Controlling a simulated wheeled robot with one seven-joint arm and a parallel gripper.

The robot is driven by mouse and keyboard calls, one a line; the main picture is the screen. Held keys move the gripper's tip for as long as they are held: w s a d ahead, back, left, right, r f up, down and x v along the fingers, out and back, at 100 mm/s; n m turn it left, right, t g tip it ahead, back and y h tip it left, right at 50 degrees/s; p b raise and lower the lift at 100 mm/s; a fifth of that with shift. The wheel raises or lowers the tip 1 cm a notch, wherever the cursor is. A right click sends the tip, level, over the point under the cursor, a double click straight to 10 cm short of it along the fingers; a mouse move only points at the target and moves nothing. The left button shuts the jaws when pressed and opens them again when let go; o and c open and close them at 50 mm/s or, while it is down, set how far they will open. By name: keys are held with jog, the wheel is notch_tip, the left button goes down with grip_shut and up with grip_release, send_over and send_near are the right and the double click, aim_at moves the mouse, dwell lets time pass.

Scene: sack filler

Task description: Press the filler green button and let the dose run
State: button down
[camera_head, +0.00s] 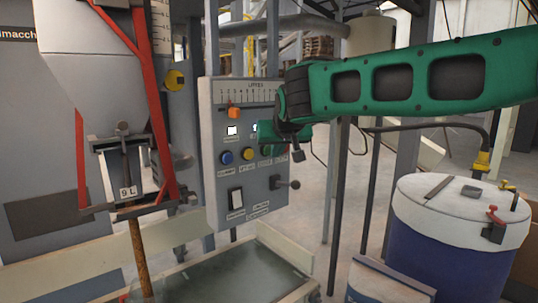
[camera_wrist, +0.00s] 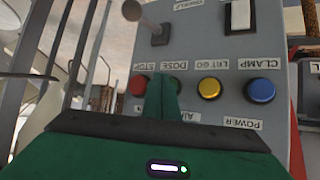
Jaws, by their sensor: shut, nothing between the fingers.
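The filler's grey control panel (camera_head: 215,190) stands in the middle of the head view. Its blue (camera_head: 227,157), yellow (camera_head: 247,154), green (camera_head: 265,151) and red buttons sit in a row. My gripper (camera_head: 266,131) is at the panel's right part, just above the green button. In the wrist view the panel appears upside down. My shut gripper (camera_wrist: 163,92) covers most of the button labelled DOSE, between the red (camera_wrist: 138,85) and yellow (camera_wrist: 209,88) buttons. Whether it touches the button I cannot tell. The filler spout (camera_head: 125,170) with a 9 L tag hangs at left.
A narrow brown column (camera_head: 140,255) runs down below the spout; whether it is flowing material I cannot tell. A lever (camera_head: 287,184) juts from the panel's right side. A blue drum with a white top (camera_head: 455,205) stands at right. A low table (camera_head: 230,275) lies below the panel.

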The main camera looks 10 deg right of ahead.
jog(key=shift+s+d, duration=0.15)
jog(key=shift+s, duration=0.1)
jog(key=s+d, duration=0.3)
jog(key=s, duration=0.2)
jog(key=shift+d, duration=0.2)
dwell(0.5)
dwell(0.3)
jog(key=s+d+f+m+g+h, duration=0.1)
jog(key=s+d+f+g, duration=0.1)
jog(key=s+d+f, duration=0.4)
jog(key=s+d+f+m+g+h, duration=0.1)
jog(key=s+d+f+m+g, duration=0.15)
jog(key=s+d, duration=0.45)
jog(key=s+d+f+g+h, duration=0.1)
jog(key=s+d+f, duration=0.35)
jog(key=d, duration=0.45)
jog(key=s+d+f+m+g+y, duration=0.1)
jog(key=s+d+f+m+g, duration=0.1)
jog(key=s+f, duration=0.4)
jog(key=s+d+f+m+g+y, duration=0.1)
jog(key=s+d+f+g, duration=0.2)
jog(key=s, duration=1.4)
notch_tip(320, 180, down, 3)
jog(key=shift+s+d+f+m+y, duration=0.15)
jog(key=shift+s+m+y, duration=0.05)
jog(key=shift+m+y, duration=0.15)
